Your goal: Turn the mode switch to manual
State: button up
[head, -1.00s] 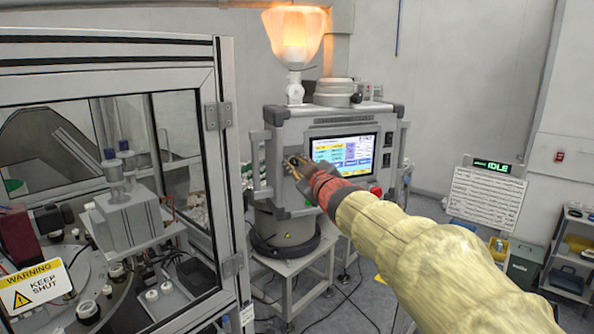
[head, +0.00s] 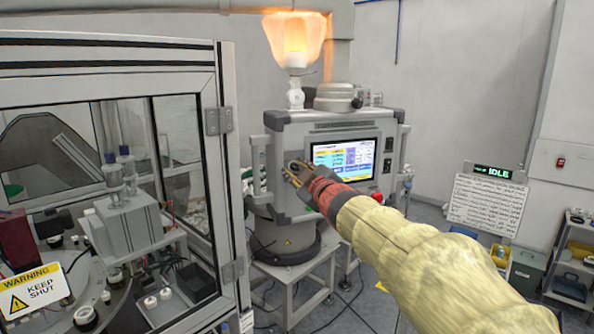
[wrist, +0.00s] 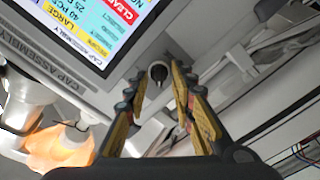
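The mode switch, a small dark round knob with a pale pointer mark (wrist: 158,73), is on the grey face of the control box (head: 290,135), beside its screen. My gripper (head: 290,170) is at the left part of that face in the head view and covers the knob there. In the wrist view my gripper (wrist: 157,86) is open, with one yellow-and-black finger on each side of the knob. The knob lies between the fingertips; a gap shows on both sides. I cannot tell how deep the fingertips reach or which label the pointer faces.
A lit screen (head: 343,158) is right of my gripper in the head view. A glowing orange lamp (head: 294,40) stands on top of the box. A framed glass guard with a warning sign (head: 36,290) fills the left. A display reading IDLE (head: 493,171) is at the right.

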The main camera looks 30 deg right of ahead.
jog(key=shift+o, duration=1.1)
jog(key=shift+r, duration=0.1)
jog(key=shift+s, duration=0.2)
jog(key=s+a, duration=0.1)
jog(key=s, duration=1)
jog(key=shift+s+a, duration=0.25)
